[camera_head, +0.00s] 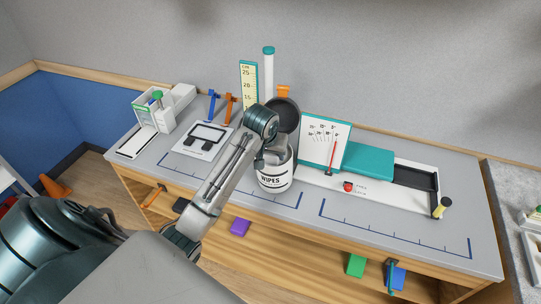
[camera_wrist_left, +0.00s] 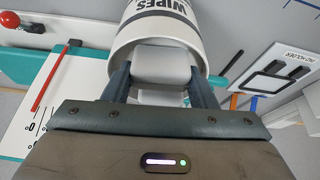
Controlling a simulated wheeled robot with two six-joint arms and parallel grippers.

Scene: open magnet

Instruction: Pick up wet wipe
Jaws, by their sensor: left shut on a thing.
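The white wipes canister (camera_head: 273,178), labelled WIPES, stands upright on the grey bench top, with its round black lid (camera_head: 287,115) raised open. It also shows in the left wrist view (camera_wrist_left: 140,42), its rim facing the gripper. My left gripper (camera_head: 275,150) is at the canister's mouth, reaching in from the left and partly hiding it. In the left wrist view the gripper (camera_wrist_left: 160,78) has its two fingers on either side of the white wet wipe (camera_wrist_left: 162,66), shut on it at the opening. How much of the wipe is inside the canister is hidden. My right gripper is not in view.
A white gauge board (camera_head: 325,140) and teal block (camera_head: 368,161) stand to the right. A ruler stand (camera_head: 249,82) and white tube (camera_head: 268,72) stand behind. A white holder panel (camera_head: 202,140) lies left. The bench's front right is clear.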

